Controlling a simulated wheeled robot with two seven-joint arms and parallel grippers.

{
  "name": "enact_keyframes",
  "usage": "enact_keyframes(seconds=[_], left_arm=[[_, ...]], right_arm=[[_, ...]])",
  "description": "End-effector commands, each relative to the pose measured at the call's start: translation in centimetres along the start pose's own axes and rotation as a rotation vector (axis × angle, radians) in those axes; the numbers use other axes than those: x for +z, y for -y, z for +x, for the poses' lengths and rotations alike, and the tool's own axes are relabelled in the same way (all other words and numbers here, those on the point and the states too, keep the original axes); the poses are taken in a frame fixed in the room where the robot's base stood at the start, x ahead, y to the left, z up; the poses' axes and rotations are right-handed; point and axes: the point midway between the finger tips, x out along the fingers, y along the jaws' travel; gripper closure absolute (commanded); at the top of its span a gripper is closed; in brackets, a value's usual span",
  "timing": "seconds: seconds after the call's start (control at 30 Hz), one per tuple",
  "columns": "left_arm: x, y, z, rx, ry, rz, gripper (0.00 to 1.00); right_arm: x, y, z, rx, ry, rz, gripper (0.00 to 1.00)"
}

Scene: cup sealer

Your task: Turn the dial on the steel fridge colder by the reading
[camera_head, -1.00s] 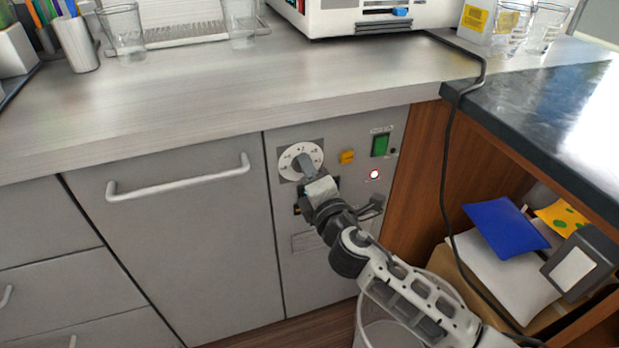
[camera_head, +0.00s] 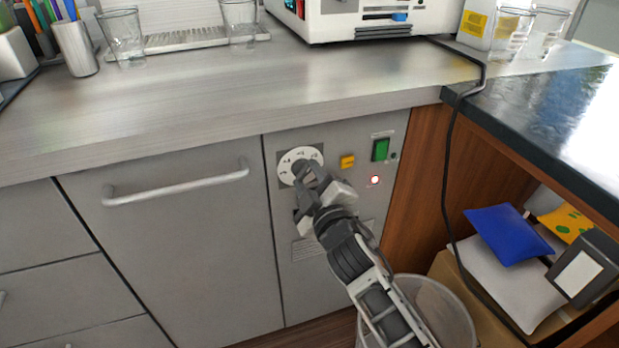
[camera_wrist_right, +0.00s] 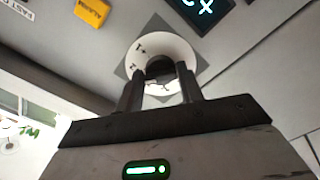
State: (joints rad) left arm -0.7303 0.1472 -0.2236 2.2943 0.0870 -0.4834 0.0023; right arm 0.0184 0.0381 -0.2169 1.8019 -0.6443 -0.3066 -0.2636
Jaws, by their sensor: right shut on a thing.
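The dial (camera_head: 301,154) is a round white disc with dark marks on a grey square plate, high on the steel fridge front (camera_head: 340,225). My right gripper (camera_head: 303,168) reaches up to it from the lower right and is shut on the dial's dark centre knob. In the right wrist view the white dial (camera_wrist_right: 180,52) shows behind the two dark fingers (camera_wrist_right: 160,85), which stand on either side of the knob (camera_wrist_right: 159,67). The fingers hide part of the scale, and the reading is too small to tell. My left gripper is not in view.
A bin (camera_head: 440,300) stands below my right arm. A black cable (camera_head: 447,170) hangs by the wooden side panel.

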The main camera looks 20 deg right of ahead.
Motion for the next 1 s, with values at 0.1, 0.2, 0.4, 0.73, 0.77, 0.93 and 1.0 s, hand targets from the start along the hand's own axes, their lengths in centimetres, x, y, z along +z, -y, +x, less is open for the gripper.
enact_keyframes(seconds=[0.1, 0.2, 0.4, 0.73, 0.77, 0.93, 1.0], left_arm=[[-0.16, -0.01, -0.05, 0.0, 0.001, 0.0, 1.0], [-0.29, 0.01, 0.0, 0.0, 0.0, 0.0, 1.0], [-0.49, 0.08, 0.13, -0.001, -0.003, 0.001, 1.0], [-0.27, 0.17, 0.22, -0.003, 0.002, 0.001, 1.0], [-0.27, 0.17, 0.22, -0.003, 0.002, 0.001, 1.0], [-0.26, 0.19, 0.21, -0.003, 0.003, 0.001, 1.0], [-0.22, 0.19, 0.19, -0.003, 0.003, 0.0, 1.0]], right_arm=[[0.06, 0.08, -0.03, -0.002, 0.004, 0.081, 0.86], [0.05, 0.09, -0.02, -0.002, 0.003, 0.131, 0.86], [0.05, 0.13, -0.02, -0.001, 0.003, 0.2, 0.86], [0.08, 0.15, -0.02, -0.001, 0.002, 0.231, 0.86], [0.08, 0.15, -0.02, -0.001, 0.002, 0.231, 0.86], [0.07, 0.15, -0.02, -0.001, 0.002, 0.23, 0.86], [0.07, 0.16, -0.02, -0.001, 0.002, 0.23, 0.57]])
